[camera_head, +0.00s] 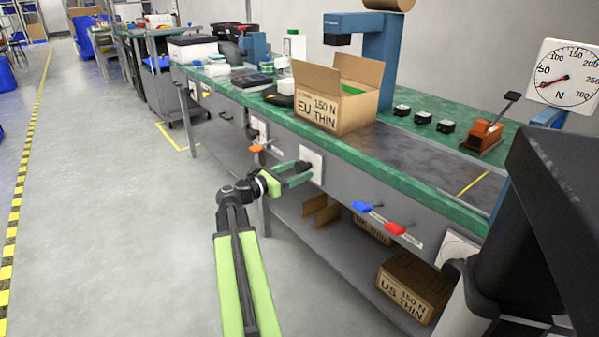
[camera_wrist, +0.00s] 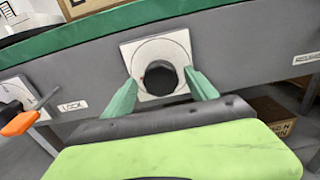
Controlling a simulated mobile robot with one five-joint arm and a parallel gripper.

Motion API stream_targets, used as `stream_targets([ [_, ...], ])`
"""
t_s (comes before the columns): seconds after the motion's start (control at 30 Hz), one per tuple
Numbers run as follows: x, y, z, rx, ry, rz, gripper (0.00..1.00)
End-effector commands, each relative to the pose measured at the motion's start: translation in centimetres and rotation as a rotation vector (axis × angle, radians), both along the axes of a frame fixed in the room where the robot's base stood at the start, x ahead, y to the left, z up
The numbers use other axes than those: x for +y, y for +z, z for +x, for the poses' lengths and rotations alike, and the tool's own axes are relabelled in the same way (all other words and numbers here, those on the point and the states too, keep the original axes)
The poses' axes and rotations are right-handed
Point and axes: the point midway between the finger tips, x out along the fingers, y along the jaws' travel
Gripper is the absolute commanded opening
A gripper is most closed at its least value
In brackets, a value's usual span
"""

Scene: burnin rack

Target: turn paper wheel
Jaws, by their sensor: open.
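The paper wheel appears to be the dark round knob (camera_wrist: 160,80) on a white square plate (camera_wrist: 128,52) on the bench's grey front panel. The plate also shows in the head view (camera_head: 317,160). My gripper (camera_head: 304,173) reaches the panel at this knob. In the wrist view my gripper (camera_wrist: 160,84) is open, with one green finger on each side of the knob. Gaps show between the fingers and the knob, so it is not clasped. I cannot tell how deep the fingertips reach along it. No marking on the knob is readable.
An orange-handled lever (camera_wrist: 20,122) by a LOCK label is left of the knob. An open box (camera_head: 345,115) stands on the green-edged bench. The floor at left (camera_head: 110,200) is clear.

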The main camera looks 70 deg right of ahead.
Motion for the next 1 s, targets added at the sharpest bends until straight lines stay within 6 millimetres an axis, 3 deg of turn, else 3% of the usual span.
stream_targets([
  [0.13, -1.1, 0.0, -0.7, 0.0, -0.001, 0.0, 0.67],
  [0.43, -1.3, 0.0, -0.9, 0.0, -0.001, 0.0, 0.66],
  [0.87, -1.3, 0.0, -0.9, 0.0, 0.001, 0.0, 0.09],
  [0.9, 0.8, 0.0, -1.2, 0.0, 0.004, 0.0, 0.06],
  [1.0, -0.8, 0.0, -0.9, -0.003, -0.001, -0.002, 0.06],
])
